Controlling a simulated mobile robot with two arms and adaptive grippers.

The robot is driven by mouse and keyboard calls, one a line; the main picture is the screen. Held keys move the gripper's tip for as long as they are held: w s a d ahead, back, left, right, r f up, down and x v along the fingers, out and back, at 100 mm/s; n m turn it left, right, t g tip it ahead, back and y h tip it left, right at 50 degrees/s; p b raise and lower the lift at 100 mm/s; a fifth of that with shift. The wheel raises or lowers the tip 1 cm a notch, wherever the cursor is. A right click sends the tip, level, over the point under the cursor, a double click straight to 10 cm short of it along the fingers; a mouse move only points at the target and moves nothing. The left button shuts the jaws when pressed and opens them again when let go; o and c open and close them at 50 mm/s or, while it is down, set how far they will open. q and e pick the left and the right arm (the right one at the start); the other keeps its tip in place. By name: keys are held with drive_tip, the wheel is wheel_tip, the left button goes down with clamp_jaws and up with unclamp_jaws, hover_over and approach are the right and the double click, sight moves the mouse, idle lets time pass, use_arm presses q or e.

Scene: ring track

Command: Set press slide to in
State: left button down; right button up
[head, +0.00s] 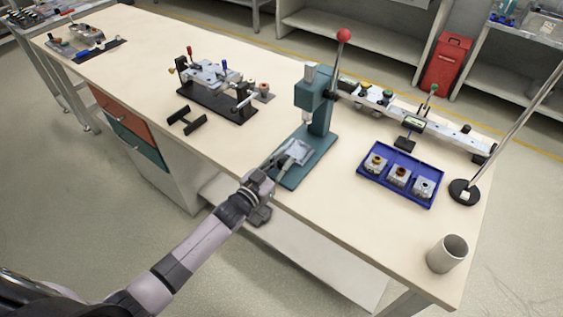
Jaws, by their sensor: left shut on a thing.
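The teal arbor press (318,107) stands on the bench right of centre, with a red ball on its lever. The press slide (297,149), a light grey plate, lies on the press base, below and in front of the ram. My left gripper (280,163) reaches in from the lower left and is shut at the slide's near edge. Its fingers and wrist hide that edge, so the exact contact is hard to see. My right gripper is not in view.
A blue tray (371,181) with several small fixtures lies right of the press. A black fixture (217,103) is to the left. The bench front by the press is clear.

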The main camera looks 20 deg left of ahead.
use_arm(q)
drive_tip(key=c, duration=1.8)
unclamp_jaws()
drive_tip(key=shift+s, duration=0.2)
drive_tip(key=shift+o, duration=1.8)
drive_tip(key=shift+w, duration=0.2)
drive_tip(key=shift+s+a, duration=0.1)
drive_tip(key=shift+s, duration=0.1)
drive_tip(key=v, duration=1.1)
drive_tip(key=shift+s, duration=0.4)
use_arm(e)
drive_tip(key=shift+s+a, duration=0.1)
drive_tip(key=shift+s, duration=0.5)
use_arm(q)
drive_tip(key=shift+c, duration=0.4)
